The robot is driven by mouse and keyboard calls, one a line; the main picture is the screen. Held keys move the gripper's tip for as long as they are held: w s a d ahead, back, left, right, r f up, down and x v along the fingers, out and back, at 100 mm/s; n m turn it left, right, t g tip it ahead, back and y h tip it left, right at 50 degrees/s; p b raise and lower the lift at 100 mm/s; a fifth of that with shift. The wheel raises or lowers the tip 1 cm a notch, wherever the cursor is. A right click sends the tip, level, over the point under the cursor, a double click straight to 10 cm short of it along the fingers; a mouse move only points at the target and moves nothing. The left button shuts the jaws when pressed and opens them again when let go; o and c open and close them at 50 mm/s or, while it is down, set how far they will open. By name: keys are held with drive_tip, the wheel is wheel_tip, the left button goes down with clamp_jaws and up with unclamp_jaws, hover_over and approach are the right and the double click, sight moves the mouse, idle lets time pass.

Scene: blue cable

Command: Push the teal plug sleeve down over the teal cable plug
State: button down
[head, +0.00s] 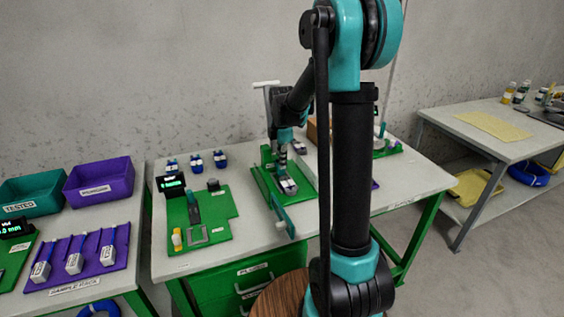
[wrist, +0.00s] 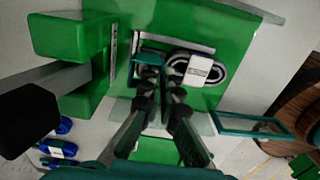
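My gripper (wrist: 162,82) points down over a green fixture plate (wrist: 215,38) on the middle table. A small teal piece (wrist: 150,58) lies just beyond the fingertips, partly covered by them. It may be the plug or its sleeve; I cannot tell which. A coiled cable with a white label (wrist: 195,68) lies right beside it. The two dark fingers are close together with a narrow gap between them. Whether they grip anything is unclear. In the head view my gripper (head: 283,165) is above the same fixture, and the labelled coil (head: 288,186) shows below it.
A green post and block (wrist: 75,38) stand on the fixture, left in the wrist view. A teal frame (wrist: 252,125) sticks out at the right. Several blue cable bundles (head: 196,160) lie at the table's back left. A second green fixture (head: 205,218) stands left, with a display (head: 170,185).

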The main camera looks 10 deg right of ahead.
drive_tip(key=c, duration=2.3)
unclamp_jaws()
drive_tip(key=o, duration=0.7)
drive_tip(key=shift+c, duration=0.2)
drive_tip(key=shift+r, duration=0.1)
drive_tip(key=shift+r, duration=3.9)
